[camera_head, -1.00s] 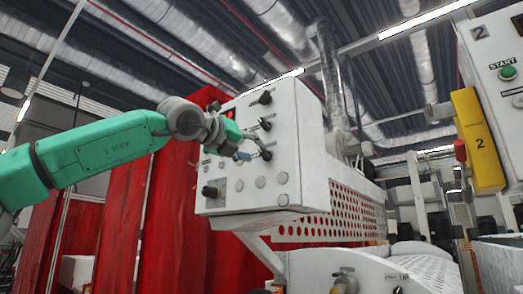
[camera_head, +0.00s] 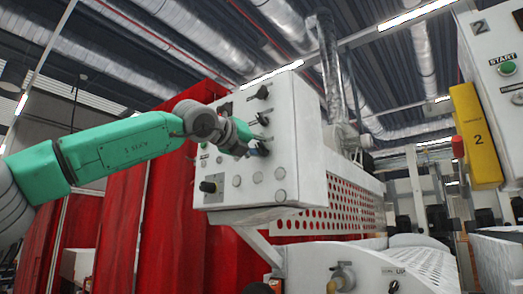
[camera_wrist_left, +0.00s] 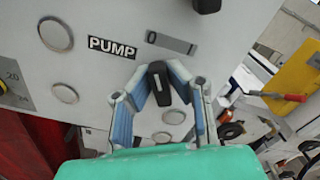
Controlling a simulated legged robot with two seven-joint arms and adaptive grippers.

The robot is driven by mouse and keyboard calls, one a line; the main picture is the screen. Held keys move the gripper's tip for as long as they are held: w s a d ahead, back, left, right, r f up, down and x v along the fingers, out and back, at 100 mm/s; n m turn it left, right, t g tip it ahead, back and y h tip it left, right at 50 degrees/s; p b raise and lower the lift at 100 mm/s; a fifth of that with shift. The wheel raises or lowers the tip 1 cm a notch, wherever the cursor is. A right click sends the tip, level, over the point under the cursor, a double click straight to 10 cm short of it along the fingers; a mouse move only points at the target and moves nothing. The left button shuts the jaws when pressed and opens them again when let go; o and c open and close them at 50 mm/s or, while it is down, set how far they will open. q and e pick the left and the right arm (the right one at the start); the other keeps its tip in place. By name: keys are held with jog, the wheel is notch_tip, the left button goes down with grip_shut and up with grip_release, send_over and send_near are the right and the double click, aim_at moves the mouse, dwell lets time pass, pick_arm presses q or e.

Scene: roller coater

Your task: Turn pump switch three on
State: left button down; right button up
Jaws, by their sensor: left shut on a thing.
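The white control panel (camera_head: 246,190) carries a column of black rotary knobs on its front face. The top knob (camera_head: 262,92) and the middle knob (camera_head: 262,118) stand clear in the head view. My left gripper (camera_head: 257,149) is at the lowest knob of this column and largely hides it. In the left wrist view its blue-padded fingers (camera_wrist_left: 160,78) are shut on both sides of this black pump knob (camera_wrist_left: 158,85). A "PUMP" label (camera_wrist_left: 112,47) and a "0 |" plate (camera_wrist_left: 171,43) sit beside it. No switch number is readable. My right gripper is out of view.
Another black knob (camera_wrist_left: 207,4) is close above the gripper. A red curtain (camera_head: 170,200) hangs behind; a yellow box (camera_head: 476,135) is at right.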

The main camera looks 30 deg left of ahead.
pick_arm(q)
jog(key=shift+f, duration=0.1)
jog(key=m+p, duration=0.5)
jog(key=m, duration=0.1)
jog(key=shift+w+d, duration=0.1)
jog(key=m+p, duration=0.3)
jog(key=m, duration=0.1)
jog(key=shift+d+f, duration=0.1)
jog(key=shift+f+m+p, duration=0.1)
jog(key=shift+m+p, duration=0.6)
jog(key=shift+m, duration=0.2)
jog(key=shift+f, duration=0.1)
jog(key=c, duration=1.5)
grip_release()
jog(key=shift+c, duration=0.2)
jog(key=shift+r, duration=0.2)
